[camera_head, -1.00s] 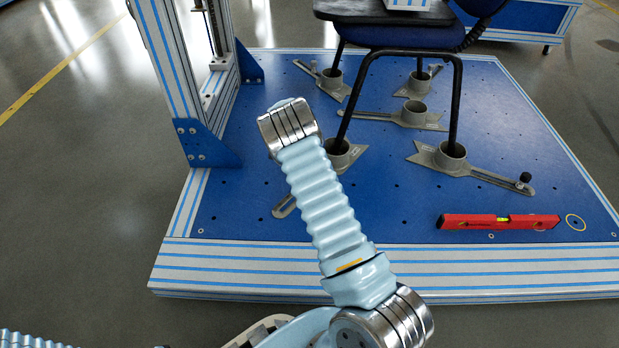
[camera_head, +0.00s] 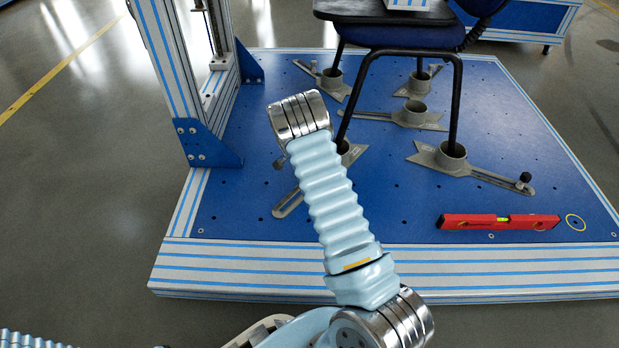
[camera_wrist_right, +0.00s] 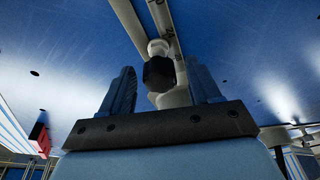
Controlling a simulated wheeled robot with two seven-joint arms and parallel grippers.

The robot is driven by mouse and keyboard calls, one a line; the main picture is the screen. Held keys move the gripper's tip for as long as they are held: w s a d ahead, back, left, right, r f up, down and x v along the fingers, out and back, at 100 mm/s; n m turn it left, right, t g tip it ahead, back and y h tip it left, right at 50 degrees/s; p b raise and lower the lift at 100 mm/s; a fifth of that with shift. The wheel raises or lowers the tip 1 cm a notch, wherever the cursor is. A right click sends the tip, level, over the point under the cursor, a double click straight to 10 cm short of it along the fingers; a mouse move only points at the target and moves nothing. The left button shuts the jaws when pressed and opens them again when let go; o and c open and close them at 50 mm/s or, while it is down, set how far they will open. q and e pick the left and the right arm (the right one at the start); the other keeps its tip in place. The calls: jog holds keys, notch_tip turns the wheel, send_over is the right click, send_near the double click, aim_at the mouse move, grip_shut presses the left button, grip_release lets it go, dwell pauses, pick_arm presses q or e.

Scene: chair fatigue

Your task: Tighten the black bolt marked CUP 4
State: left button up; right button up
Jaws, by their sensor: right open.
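In the right wrist view, a black bolt head (camera_wrist_right: 158,74) stands between the two blue fingers of my right gripper (camera_wrist_right: 161,68). The gripper is open, with a gap visible on both sides of the bolt. The bolt sits by a grey slotted bar (camera_wrist_right: 160,18) on the blue plate. No CUP 4 marking is legible. In the head view, my pale blue arm hides part of the front left cup (camera_head: 346,152), and my right gripper cannot be made out there. Another black bolt (camera_head: 525,177) shows on the front right cup's slotted bar (camera_head: 490,178). My left gripper is out of view.
The blue base plate (camera_head: 390,207) carries several grey cups and a chair (camera_head: 400,36) with black legs. A red level (camera_head: 498,222) lies at the front right. A striped upright frame (camera_head: 180,70) stands at the left.

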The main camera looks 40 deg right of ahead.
jog(key=n, duration=0.3)
jog(key=shift+t, duration=0.4)
jog(key=shift+n, duration=0.4)
jog(key=shift+s+d+n+t+y, duration=0.1)
jog(key=shift+n+t+y, duration=0.2)
jog(key=shift+n, duration=1.5)
